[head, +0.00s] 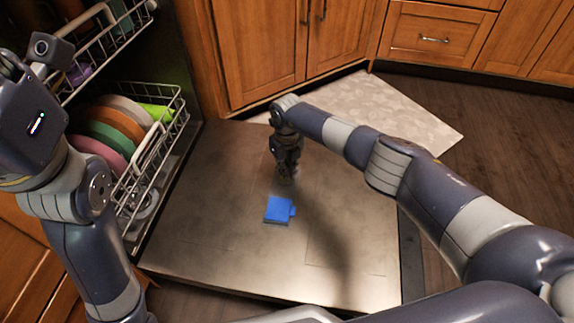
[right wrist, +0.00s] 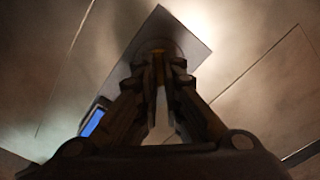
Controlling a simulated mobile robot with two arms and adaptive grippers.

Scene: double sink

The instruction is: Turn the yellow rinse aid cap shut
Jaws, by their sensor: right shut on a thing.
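My right gripper (head: 287,178) points down at the inner face of the open dishwasher door (head: 215,235). In the right wrist view, the fingertips of my right gripper (right wrist: 158,60) are closed together on a small, dark yellowish piece that looks like the rinse aid cap (right wrist: 158,57). It sits on a grey dispenser plate (right wrist: 188,40). The fingers hide most of the cap, so its turn angle cannot be told. In the head view the gripper covers it fully. My left arm comes in at the left; its gripper is out of frame.
A blue square piece (head: 279,210) lies on the door just in front of the right gripper. The dishwasher racks (head: 165,140) on the left hold several coloured plates (head: 125,120). Wooden cabinets (head: 265,50) stand behind. A light mat (head: 405,110) lies on the floor.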

